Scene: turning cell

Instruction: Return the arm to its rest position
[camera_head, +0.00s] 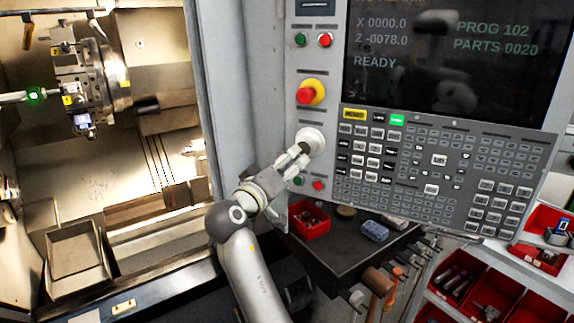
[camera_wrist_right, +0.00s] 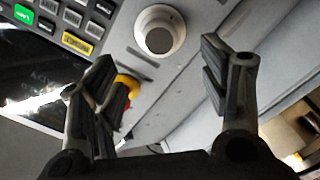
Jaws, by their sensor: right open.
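My right arm (camera_head: 245,265) reaches up from the bottom of the head view. Its gripper (camera_head: 303,152) is at the control panel, just below and left of a round white knob (camera_head: 311,136). In the right wrist view the two fingers of the gripper (camera_wrist_right: 160,85) stand wide apart with nothing between them. The knob (camera_wrist_right: 159,32) shows beyond the fingertips, and they look apart from it. My left gripper is in neither view.
A red emergency button (camera_head: 306,95) sits above the knob, and green and red buttons lie close below. The screen (camera_head: 440,60) reads READY. Under the panel is a dark shelf (camera_head: 335,245) with a red bin (camera_head: 309,222) and a blue block (camera_head: 375,230). The lathe's interior is open at left.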

